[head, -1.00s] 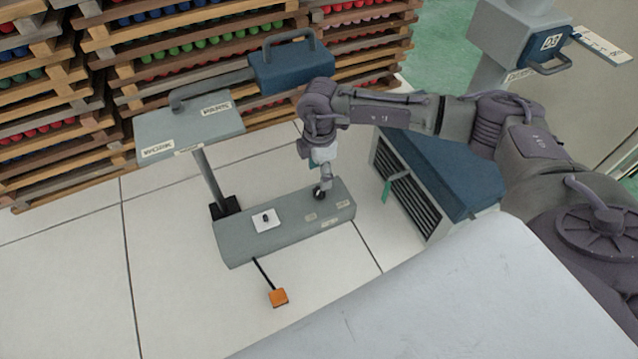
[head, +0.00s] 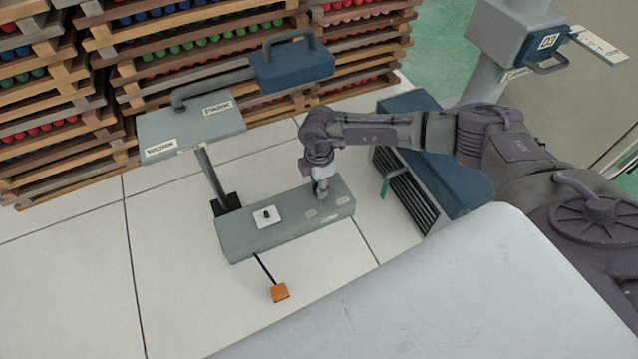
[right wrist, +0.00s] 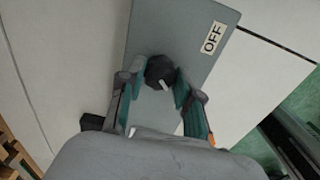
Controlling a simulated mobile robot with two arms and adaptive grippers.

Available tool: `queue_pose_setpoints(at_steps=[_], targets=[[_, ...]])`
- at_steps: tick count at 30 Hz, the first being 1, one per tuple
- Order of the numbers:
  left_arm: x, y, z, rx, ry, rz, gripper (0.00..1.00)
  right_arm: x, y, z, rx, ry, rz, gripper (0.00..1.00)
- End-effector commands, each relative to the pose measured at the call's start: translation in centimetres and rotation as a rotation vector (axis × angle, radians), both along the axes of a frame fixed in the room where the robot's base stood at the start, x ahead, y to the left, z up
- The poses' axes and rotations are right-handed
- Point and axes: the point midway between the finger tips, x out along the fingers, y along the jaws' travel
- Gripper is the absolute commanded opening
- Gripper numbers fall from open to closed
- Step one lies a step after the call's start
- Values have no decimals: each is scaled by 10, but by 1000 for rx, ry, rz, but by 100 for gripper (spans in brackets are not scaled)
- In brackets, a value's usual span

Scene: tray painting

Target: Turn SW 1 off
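The grey switch box (head: 285,228) lies on the tiled floor. In the right wrist view a black round knob (right wrist: 160,71) with a white pointer mark sits on it. The mark points toward the bottom of that view, slightly right, away from the OFF label (right wrist: 212,37). My right gripper (head: 322,195) is over the right part of the box and hides the knob in the head view. In the right wrist view its teal-padded fingers (right wrist: 159,84) stand apart on either side of the knob, with a small gap at the left. My left gripper is not in view.
A white plate (head: 258,223) with a black switch is left on the box. A grey panel (head: 225,128) on a post stands behind left. A blue-topped vented cabinet (head: 440,185) is close on the right.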

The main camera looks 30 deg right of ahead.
Motion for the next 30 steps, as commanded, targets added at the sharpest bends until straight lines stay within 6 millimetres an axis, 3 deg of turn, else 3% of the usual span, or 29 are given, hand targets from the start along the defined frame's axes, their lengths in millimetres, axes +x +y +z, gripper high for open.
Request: queue_pose_setpoints(at_steps=[1,4,17,30], targets=[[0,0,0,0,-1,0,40,0,0,0,0,0,0,16],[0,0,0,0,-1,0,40,0,0,0,0,0,0,0],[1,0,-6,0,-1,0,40,0,0,-1,-1,0,94,0],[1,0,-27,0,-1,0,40,1,-1,-2,-2,-2,469,0]])
